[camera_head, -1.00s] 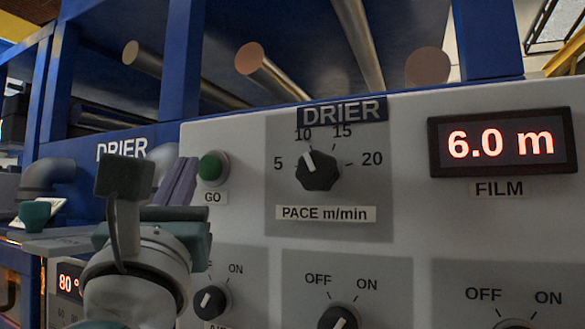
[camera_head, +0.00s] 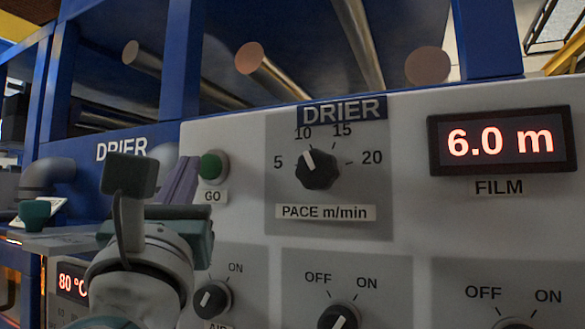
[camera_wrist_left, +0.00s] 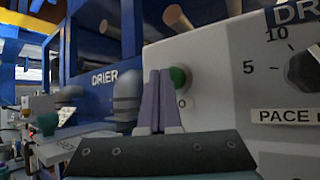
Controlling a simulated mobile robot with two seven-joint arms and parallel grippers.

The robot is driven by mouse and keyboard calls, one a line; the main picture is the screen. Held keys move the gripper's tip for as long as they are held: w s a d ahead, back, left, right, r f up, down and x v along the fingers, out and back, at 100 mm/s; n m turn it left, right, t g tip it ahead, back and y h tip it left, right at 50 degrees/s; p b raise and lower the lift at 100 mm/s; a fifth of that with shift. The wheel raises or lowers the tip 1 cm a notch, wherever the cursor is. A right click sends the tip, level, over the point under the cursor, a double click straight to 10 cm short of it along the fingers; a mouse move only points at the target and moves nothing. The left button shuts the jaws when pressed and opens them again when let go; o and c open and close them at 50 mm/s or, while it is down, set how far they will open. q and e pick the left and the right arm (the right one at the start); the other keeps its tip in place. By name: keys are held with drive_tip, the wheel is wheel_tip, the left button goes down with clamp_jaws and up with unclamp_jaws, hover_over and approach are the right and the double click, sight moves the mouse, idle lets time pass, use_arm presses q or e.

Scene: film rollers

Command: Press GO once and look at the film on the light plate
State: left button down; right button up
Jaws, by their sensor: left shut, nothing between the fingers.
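The green GO button (camera_head: 211,166) sits in a pale ring on the drier's light grey panel, above its GO label. My left gripper (camera_head: 188,162) is shut and empty, its purple fingers just left of the button. The FILM display (camera_head: 500,142) reads 6.0 m. I cannot make out the film or identify the light plate. My right gripper is not in view.
The pace knob (camera_head: 318,169) is right of the button, pointing near 10. OFF/ON knobs (camera_head: 211,299) line the panel below. Metal rollers (camera_head: 270,75) run behind blue posts above. A pale sheet with a green object (camera_head: 35,214) lies at far left.

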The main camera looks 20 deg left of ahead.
use_arm(q)
drive_tip(key=shift+w, duration=0.3)
drive_tip(key=shift+w+b, duration=0.3)
drive_tip(key=shift+w, duration=0.15)
idle(0.6)
drive_tip(key=shift+s, duration=0.9)
drive_tip(key=s+p, duration=0.1)
drive_tip(key=s, duration=0.4)
drive_tip(key=shift+a, duration=0.2)
drive_tip(key=shift+d, duration=0.1)
idle(0.7)
